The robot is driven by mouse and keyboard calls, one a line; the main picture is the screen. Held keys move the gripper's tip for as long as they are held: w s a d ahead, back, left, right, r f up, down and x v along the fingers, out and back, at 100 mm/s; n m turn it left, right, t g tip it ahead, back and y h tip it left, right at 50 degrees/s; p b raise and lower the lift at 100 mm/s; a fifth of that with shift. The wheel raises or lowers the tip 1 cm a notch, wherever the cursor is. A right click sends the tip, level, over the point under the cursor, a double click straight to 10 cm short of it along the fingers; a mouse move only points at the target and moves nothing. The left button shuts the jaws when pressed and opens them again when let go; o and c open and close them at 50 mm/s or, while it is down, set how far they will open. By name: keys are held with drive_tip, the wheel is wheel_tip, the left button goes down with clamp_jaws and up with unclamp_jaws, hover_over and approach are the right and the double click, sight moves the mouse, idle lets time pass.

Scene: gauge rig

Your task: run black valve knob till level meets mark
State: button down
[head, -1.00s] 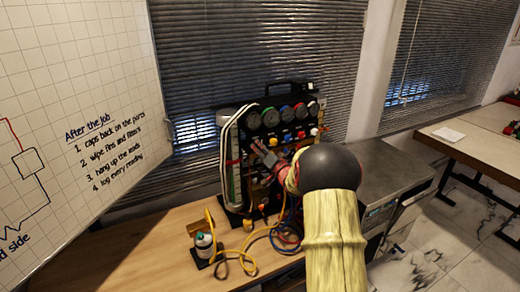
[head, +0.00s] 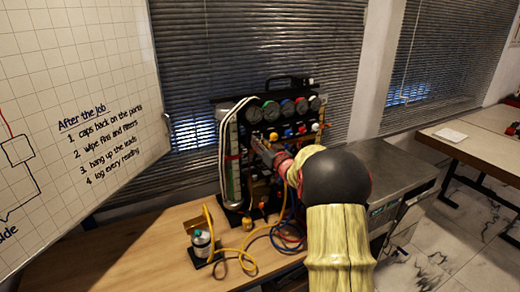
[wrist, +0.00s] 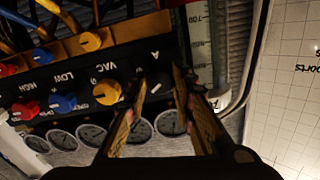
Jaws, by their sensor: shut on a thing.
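The black valve knob (wrist: 157,84), with a pale pointer line, sits on the black panel beside the letter A in the wrist view. My gripper (wrist: 164,76) has its two fingers around it and is shut on it. In the head view my gripper (head: 257,145) reaches the left part of the gauge rig (head: 302,131), and the knob is hidden there.
Yellow (wrist: 107,92), blue and red knobs sit in rows beside the black one, close to my fingers. Round gauges (head: 271,112) line the rig's top. A whiteboard (head: 70,80) stands left.

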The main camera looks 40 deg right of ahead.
drive_tip(key=shift+f+n+b, duration=0.1)
drive_tip(key=shift+n+b, duration=4.25)
drive_tip(key=shift+n, duration=1.15)
drive_tip(key=c, duration=1.5)
unclamp_jaws()
drive_tip(key=v, duration=1.2)
